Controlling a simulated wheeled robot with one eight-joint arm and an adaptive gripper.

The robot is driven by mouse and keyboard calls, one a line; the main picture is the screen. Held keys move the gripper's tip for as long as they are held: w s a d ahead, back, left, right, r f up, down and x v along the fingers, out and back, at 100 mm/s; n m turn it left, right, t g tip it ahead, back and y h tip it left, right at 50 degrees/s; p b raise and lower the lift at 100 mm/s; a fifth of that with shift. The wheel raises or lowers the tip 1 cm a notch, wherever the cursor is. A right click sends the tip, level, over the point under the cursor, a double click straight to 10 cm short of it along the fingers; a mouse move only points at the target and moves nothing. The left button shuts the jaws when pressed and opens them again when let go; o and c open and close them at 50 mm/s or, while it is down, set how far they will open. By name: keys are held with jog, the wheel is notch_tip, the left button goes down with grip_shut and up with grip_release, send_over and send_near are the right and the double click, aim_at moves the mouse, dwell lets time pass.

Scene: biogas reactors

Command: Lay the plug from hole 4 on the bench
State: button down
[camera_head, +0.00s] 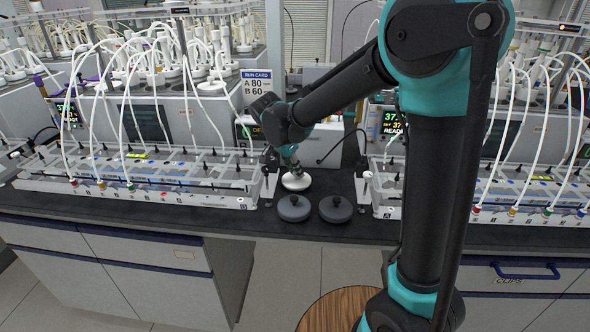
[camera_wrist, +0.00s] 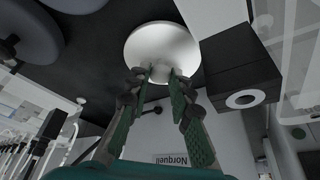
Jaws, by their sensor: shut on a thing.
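A white round plug (camera_head: 296,182) with a small knob is at the bench's middle, behind two grey discs. It also shows in the wrist view (camera_wrist: 165,42), face-on between my fingertips. My gripper (camera_head: 292,163) reaches down onto it from behind and is shut on its knob; the fingers show in the wrist view (camera_wrist: 161,78). I cannot tell whether the plug touches the bench (camera_head: 270,225) or hangs just above it. Hole 4 cannot be picked out in these views.
A left grey disc (camera_head: 294,208) and a right grey disc (camera_head: 335,209), each with a dark knob, lie close in front. Clear-walled reactor racks (camera_head: 140,190) with white tubes stand left and right. A run card (camera_head: 257,84) reads A 80, B 60.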

jog(key=c, duration=1.4)
grip_release()
jog(key=shift+o, duration=0.2)
jog(key=v, duration=1.2)
jog(key=shift+r, duration=0.1)
